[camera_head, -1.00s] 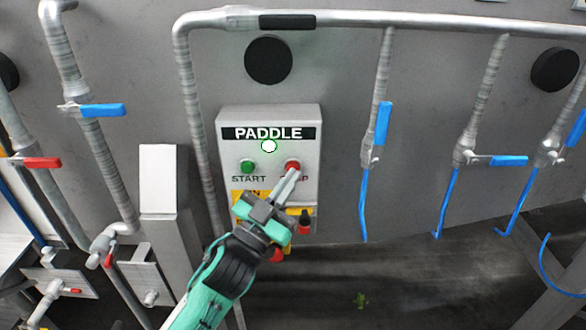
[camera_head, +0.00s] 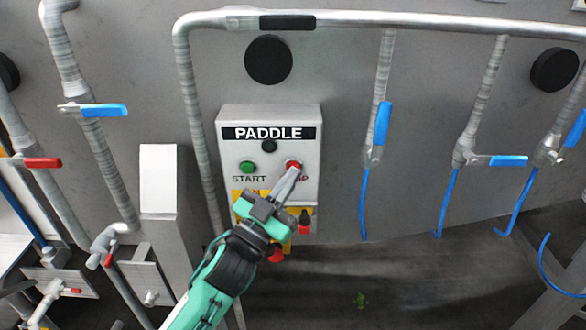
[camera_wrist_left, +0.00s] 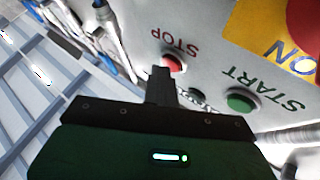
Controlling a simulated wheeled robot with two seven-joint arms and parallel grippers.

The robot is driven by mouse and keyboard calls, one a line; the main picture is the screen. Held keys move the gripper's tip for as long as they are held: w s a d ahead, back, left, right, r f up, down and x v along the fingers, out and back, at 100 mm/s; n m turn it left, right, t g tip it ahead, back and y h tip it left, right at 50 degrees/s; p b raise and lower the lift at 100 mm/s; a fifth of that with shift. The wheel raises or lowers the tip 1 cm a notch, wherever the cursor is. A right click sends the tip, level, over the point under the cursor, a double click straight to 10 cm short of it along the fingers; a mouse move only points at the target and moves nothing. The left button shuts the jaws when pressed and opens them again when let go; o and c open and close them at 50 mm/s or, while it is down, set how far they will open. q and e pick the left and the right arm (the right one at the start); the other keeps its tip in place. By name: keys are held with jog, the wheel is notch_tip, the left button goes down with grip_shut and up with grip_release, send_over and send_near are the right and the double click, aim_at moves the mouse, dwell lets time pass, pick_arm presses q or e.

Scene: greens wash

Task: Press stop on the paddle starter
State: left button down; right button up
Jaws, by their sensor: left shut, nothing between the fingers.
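The paddle starter (camera_head: 310,190) is a grey box on the wall, labelled PADDLE. Its red stop button (camera_head: 292,165) is at the right and its green start button (camera_head: 247,167) at the left. The round lamp (camera_head: 268,146) above them is dark. My left gripper (camera_head: 294,171) is shut and empty, its fingertips at the lower edge of the stop button and covering part of the STOP label. In the left wrist view the red button (camera_wrist_left: 175,62) shows just beyond the fingertips (camera_wrist_left: 161,72); I cannot tell whether they touch. My right gripper is not in view.
A yellow panel with a black-and-red switch (camera_head: 305,218) sits below the buttons, partly behind my left gripper. Pipes with blue-handled valves (camera_head: 382,123) run along the wall on both sides. A metal post (camera_head: 160,180) stands left of the starter.

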pick_arm(q)
jog(key=shift+s, duration=0.75)
jog(key=shift+s, duration=0.1)
jog(key=shift+s+p, duration=0.35)
jog(key=shift+s, duration=2.05)
